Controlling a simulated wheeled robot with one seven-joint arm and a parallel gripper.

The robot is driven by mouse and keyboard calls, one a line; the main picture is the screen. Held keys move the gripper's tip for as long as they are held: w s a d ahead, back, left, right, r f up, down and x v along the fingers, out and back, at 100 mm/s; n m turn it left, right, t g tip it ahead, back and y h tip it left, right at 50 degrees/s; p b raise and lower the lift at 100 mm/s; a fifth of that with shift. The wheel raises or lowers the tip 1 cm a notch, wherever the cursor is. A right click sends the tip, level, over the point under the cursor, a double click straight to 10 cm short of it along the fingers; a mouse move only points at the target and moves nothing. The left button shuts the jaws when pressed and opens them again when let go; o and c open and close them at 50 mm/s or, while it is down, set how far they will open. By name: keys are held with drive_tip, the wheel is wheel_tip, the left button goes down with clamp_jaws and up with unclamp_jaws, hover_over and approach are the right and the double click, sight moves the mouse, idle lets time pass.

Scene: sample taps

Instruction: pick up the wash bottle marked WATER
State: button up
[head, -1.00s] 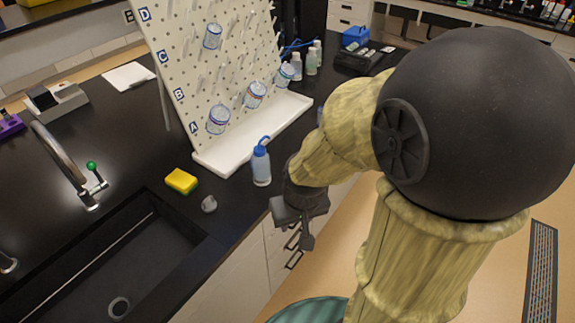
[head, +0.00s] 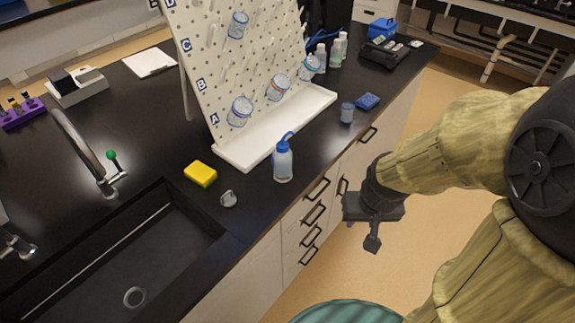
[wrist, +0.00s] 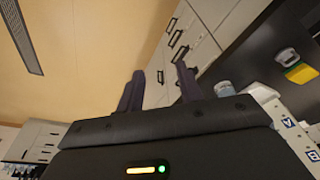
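The wash bottle (head: 283,163), with a clear body and a blue cap and spout, stands upright on the black counter near its front edge. I cannot read its label. My gripper (head: 361,236) is right of the bottle and apart from it, out past the counter edge, in front of the drawers. In the wrist view my gripper (wrist: 158,88) has its two fingers apart with nothing between them. A pale bottle (wrist: 222,89), probably the same wash bottle, shows beyond the right finger, partly hidden by my gripper body.
The pegboard (head: 205,60) with hung glassware stands on a white tray (head: 240,152) behind the bottle. A yellow sponge (head: 200,173), a small clear item (head: 228,199) and the sink (head: 130,250) lie left. A blue-topped cup (head: 347,112) and blue block (head: 368,101) lie right.

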drive_tip(key=shift+o, duration=0.4)
drive_tip(key=o, duration=0.4)
drive_tip(key=shift+c, duration=0.2)
drive_tip(key=shift+o, duration=0.6)
drive_tip(key=w+a+f+m+t+b, duration=0.1)
drive_tip(key=w+a+f+t+b, duration=0.1)
drive_tip(key=w+a+f, duration=0.3)
drive_tip(key=shift+w+a+t+y, duration=0.3)
drive_tip(key=shift+w+a+t, duration=0.4)
drive_tip(key=shift+w+a, duration=0.4)
drive_tip(key=w+a+f+m+t+b, duration=0.1)
drive_tip(key=w+a+f+t+b, duration=0.15)
drive_tip(key=w+a+t, duration=0.25)
drive_tip(key=a+r+n+t+h+b, duration=0.1)
drive_tip(key=a+r+t, duration=0.2)
drive_tip(key=a+t, duration=0.3)
drive_tip(key=shift+a+r+t, duration=0.3)
drive_tip(key=shift+r+t, duration=0.05)
drive_tip(key=shift+t, duration=0.15)
drive_tip(key=shift+f, duration=0.1)
